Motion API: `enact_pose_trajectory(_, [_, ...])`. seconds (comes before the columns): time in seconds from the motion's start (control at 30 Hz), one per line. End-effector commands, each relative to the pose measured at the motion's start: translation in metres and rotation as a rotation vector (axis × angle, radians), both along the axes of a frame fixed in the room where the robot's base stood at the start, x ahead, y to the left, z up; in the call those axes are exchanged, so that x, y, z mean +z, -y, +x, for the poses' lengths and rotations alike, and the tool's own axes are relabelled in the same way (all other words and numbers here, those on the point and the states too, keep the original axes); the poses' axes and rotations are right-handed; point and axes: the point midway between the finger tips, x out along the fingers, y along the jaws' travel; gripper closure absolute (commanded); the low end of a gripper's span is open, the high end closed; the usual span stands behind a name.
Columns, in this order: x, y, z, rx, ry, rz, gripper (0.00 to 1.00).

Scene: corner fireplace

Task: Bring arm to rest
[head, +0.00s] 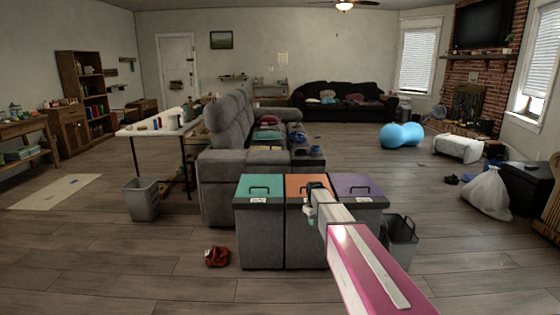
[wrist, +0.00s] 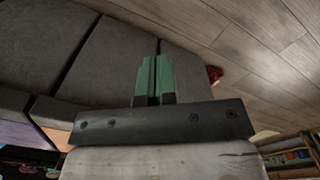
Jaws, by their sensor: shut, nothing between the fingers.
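My arm (head: 368,265) reaches forward from the lower right in the head view, with a magenta and white link. My gripper (wrist: 155,80) shows green fingers pressed together in the wrist view, with nothing between them. In the head view the arm's end stands in front of the bins with the teal lid (head: 259,188), orange lid (head: 299,184) and purple lid (head: 356,184). The fingertips are hard to make out there. The wrist view shows grey bin sides behind the fingers and a red crumpled item (wrist: 215,75) on the floor.
The red item (head: 217,257) lies on the floor left of the bins. A grey open bin (head: 402,243) stands at their right, another (head: 142,200) by the white table (head: 150,130). A grey sofa (head: 222,150) is behind.

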Motion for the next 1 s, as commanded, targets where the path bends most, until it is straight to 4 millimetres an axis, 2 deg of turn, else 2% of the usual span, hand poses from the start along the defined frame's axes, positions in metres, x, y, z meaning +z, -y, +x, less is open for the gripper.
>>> enact_pose_trajectory(0.03, [-0.003, 0.006, -0.054, -0.063, -0.001, 0.0, 1.0])
enact_pose_trajectory(0.17, [-0.012, 0.016, -0.14, -0.234, 0.001, -0.001, 1.0])
enact_pose_trajectory(0.2, [-0.014, 0.019, -0.167, -0.285, 0.0, 0.0, 1.0])
enact_pose_trajectory(0.3, [-0.016, 0.025, -0.227, -0.409, 0.002, 0.0, 1.0])
enact_pose_trajectory(0.43, [-0.016, 0.03, -0.286, -0.538, 0.005, 0.001, 1.0])
enact_pose_trajectory(0.5, [-0.016, 0.032, -0.307, -0.587, 0.005, 0.001, 1.0])
enact_pose_trajectory(0.6, [-0.015, 0.033, -0.322, -0.63, 0.007, 0.001, 1.0])
enact_pose_trajectory(1.0, [-0.015, 0.033, -0.326, -0.644, 0.008, 0.002, 1.0])
